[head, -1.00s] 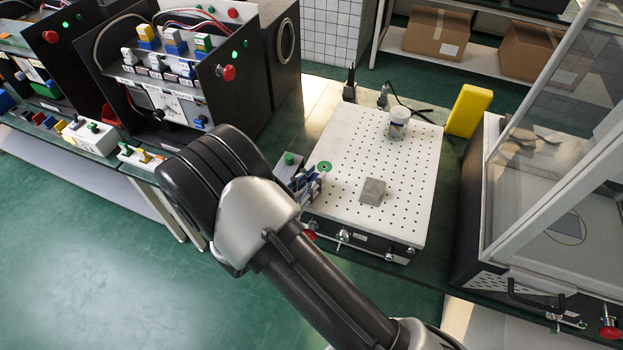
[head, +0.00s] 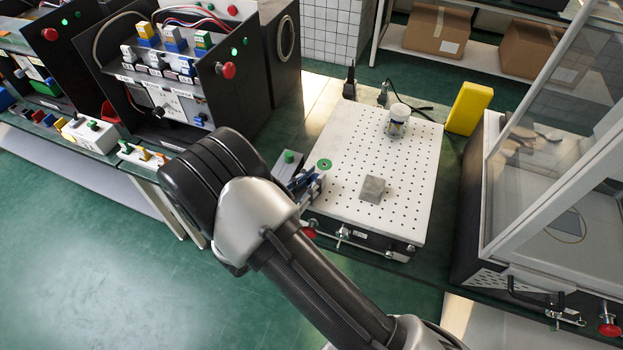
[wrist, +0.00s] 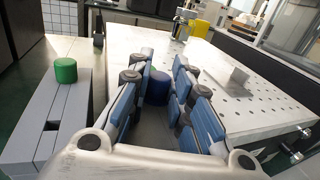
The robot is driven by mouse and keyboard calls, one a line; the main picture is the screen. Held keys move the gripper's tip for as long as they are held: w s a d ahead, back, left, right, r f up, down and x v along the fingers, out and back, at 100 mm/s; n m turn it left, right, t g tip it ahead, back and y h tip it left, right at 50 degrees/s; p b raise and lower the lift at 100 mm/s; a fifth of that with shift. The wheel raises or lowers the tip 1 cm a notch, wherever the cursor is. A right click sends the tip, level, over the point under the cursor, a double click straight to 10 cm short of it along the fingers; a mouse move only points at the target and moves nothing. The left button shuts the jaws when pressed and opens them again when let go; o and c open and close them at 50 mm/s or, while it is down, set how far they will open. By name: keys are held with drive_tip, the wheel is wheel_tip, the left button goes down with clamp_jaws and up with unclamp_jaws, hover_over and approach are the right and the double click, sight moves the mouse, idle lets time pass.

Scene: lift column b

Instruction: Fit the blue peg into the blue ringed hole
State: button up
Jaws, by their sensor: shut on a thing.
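My gripper (head: 311,187) is at the left edge of the perforated white board (head: 350,150), partly hidden behind my arm in the head view. In the wrist view, my gripper (wrist: 157,100) is shut on the blue peg (wrist: 158,87), whose rounded top shows between the blue finger pads. The peg's lower end is hidden. A green ringed hole (head: 324,165) shows on the board near my gripper. No blue ringed hole can be made out in either view.
A grey block with a green peg (wrist: 65,70) stands left of my gripper. A glass-fronted cabinet (head: 550,150) stands to the right.

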drive_tip(key=shift+f, duration=0.15)
drive_tip(key=o, duration=0.7)
drive_tip(key=shift+o, duration=1.3)
drive_tip(key=shift+r, duration=0.45)
wheel_tip(320, 180, up, 9)
drive_tip(key=shift+r, duration=0.15)
drive_tip(key=s+d+r+m+g, duration=0.4)
drive_tip(key=s+d+m+g, duration=0.2)
drive_tip(key=d+m, duration=0.3)
drive_tip(key=s+d+r+m+g, duration=0.4)
drive_tip(key=s+d+m+g, duration=0.25)
drive_tip(key=d, duration=0.45)
drive_tip(key=s+a+r+m+t+y, duration=0.1)
drive_tip(key=s+a+r+m+y, duration=0.1)
drive_tip(key=s+m+y, duration=0.3)
drive_tip(key=s+a+r+m+t+y, duration=0.1)
drive_tip(key=s+a+m+t+y, duration=0.1)
drive_tip(key=s+m+y, duration=0.4)
drive_tip(key=shift+s+a+r+m, duration=0.25)
drive_tip(key=shift+s+r+m, duration=0.15)
drive_tip(key=shift+m, duration=0.55)
